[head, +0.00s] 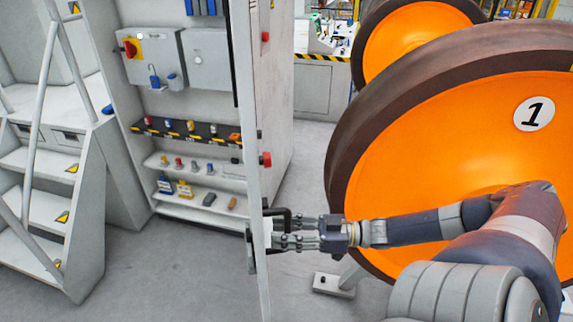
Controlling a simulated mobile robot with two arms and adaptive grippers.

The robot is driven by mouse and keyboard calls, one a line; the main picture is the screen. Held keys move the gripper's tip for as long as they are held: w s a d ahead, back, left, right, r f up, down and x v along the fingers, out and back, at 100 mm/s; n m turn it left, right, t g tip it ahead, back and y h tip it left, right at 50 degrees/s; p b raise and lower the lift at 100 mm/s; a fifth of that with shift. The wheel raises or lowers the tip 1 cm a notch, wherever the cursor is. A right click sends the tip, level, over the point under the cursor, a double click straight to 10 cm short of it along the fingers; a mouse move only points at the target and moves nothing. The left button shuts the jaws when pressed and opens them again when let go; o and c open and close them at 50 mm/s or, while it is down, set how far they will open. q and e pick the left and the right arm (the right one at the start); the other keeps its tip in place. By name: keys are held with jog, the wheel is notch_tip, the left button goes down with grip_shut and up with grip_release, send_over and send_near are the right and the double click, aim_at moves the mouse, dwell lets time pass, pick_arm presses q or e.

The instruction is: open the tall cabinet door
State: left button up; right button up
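The tall cabinet (125,85) stands at the left centre with its inside and shelves in view. Its tall white door (258,170) stands swung out toward me and shows nearly edge-on. A black bar handle (280,211) sticks out from the right face of the door, low down. My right gripper (292,233) comes in from the right at the handle. Its fingers lie close together around the bar, with their tips near the door face; they partly hide the lower part of the handle. My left gripper is not in view.
A large orange wheel (450,150) marked 1 stands close on the right, behind my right arm. A second wheel (415,40) stands farther back. White steps with a handrail (45,160) stand at the left. Grey floor (175,265) in front of the cabinet is clear.

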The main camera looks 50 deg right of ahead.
jog(key=shift+s+d, duration=0.45)
jog(key=v, duration=1)
jog(key=shift+s+d, duration=0.15)
jog(key=shift+s, duration=0.25)
